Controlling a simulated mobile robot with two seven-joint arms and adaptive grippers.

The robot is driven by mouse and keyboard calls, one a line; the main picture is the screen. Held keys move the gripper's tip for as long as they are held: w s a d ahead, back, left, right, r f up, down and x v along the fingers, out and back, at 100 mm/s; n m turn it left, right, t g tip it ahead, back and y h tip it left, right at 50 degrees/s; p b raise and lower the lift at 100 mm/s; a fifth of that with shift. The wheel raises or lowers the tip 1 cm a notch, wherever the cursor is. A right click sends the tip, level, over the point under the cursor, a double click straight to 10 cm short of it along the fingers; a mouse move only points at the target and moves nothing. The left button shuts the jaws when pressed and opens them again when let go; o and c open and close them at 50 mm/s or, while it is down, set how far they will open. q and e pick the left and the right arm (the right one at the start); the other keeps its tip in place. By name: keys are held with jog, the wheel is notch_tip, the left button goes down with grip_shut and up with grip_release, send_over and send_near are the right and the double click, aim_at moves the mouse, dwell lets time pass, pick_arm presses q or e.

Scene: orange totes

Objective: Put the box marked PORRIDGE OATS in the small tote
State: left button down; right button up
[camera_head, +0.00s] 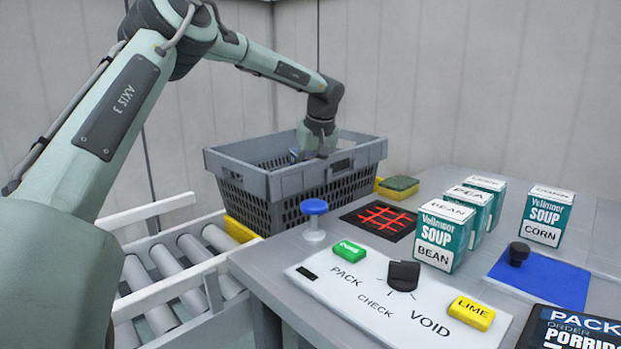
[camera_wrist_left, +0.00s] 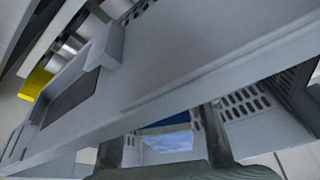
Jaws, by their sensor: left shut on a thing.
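A grey tote (camera_head: 300,187) with slotted walls stands at the back, beyond the roller conveyor and beside the table. My left gripper (camera_head: 318,152) points down into the tote's opening, with its fingertips partly hidden by the near wall. It is shut on a blue and pale thing (camera_wrist_left: 168,138), seen between the fingers in the left wrist view. Any marking on that thing cannot be read, so I cannot tell whether it is the PORRIDGE OATS box. The tote's grey rim (camera_wrist_left: 190,85) crosses the left wrist view. My right gripper is out of view.
Several teal soup boxes (camera_head: 442,237) stand on the table at right. A white panel (camera_head: 375,310) carries a black knob (camera_head: 403,275), green block (camera_head: 349,251) and yellow LIME block (camera_head: 471,312). A blue-topped button (camera_head: 314,207) stands near the tote. A dark order sign (camera_head: 570,330) is at front right.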

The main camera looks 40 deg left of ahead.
pick_arm(q)
jog(key=shift+f, duration=0.55)
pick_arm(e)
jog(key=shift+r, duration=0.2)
pick_arm(q)
jog(key=c, duration=1.2)
grip_release()
jog(key=shift+f, duration=0.1)
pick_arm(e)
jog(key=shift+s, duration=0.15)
